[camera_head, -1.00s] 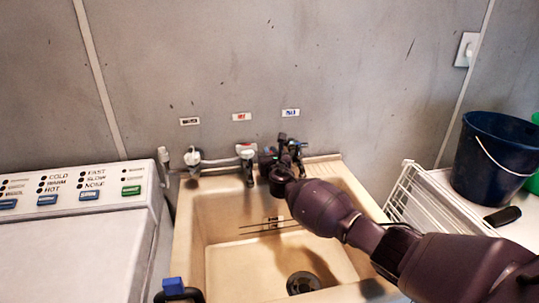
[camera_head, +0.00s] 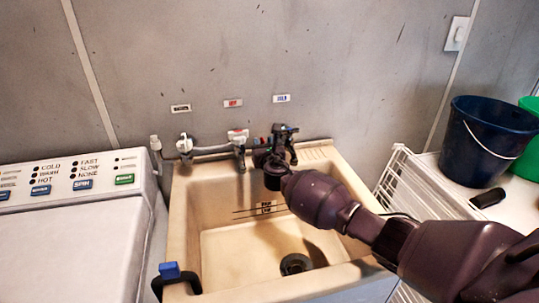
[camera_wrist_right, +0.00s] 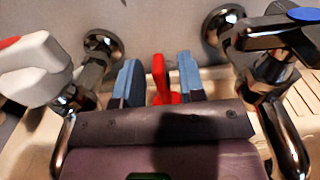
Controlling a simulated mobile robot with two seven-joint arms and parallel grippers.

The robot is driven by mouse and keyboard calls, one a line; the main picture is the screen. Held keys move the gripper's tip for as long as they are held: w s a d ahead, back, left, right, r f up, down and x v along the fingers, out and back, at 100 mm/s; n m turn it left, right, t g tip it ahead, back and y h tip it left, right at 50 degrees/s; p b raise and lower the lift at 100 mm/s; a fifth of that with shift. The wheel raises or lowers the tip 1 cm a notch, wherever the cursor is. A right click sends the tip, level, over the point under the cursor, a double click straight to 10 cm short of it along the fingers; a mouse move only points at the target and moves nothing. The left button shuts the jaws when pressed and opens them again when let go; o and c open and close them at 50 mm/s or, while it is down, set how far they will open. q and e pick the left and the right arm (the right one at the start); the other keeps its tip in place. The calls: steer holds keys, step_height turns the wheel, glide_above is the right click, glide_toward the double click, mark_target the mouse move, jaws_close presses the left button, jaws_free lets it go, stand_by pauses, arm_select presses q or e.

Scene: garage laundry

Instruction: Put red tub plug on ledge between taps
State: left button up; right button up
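The red tub plug (camera_wrist_right: 160,80) shows as a narrow red upright shape in the right wrist view. It is between the two blue-grey fingers of my right gripper (camera_wrist_right: 160,84), with a narrow gap visible on each side, so the gripper looks open around it. The white tap with the red mark (camera_wrist_right: 35,68) is on the left and the dark tap with the blue cap (camera_wrist_right: 275,38) on the right. The gripper is at the back ledge (camera_head: 213,160) of the tub. My left gripper is not in view.
A beige sink (camera_head: 185,215) lies below, with a black drain (camera_head: 295,264). A third tap (camera_head: 185,145) stands left. A washing machine (camera_head: 70,240) is left of the sink. A white wire rack (camera_head: 405,185) and a blue bucket (camera_head: 485,140) are right.

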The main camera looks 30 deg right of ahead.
steer(key=p+v, duration=0.1)
steer(key=v, duration=0.8)
steer(key=shift+p, duration=0.35)
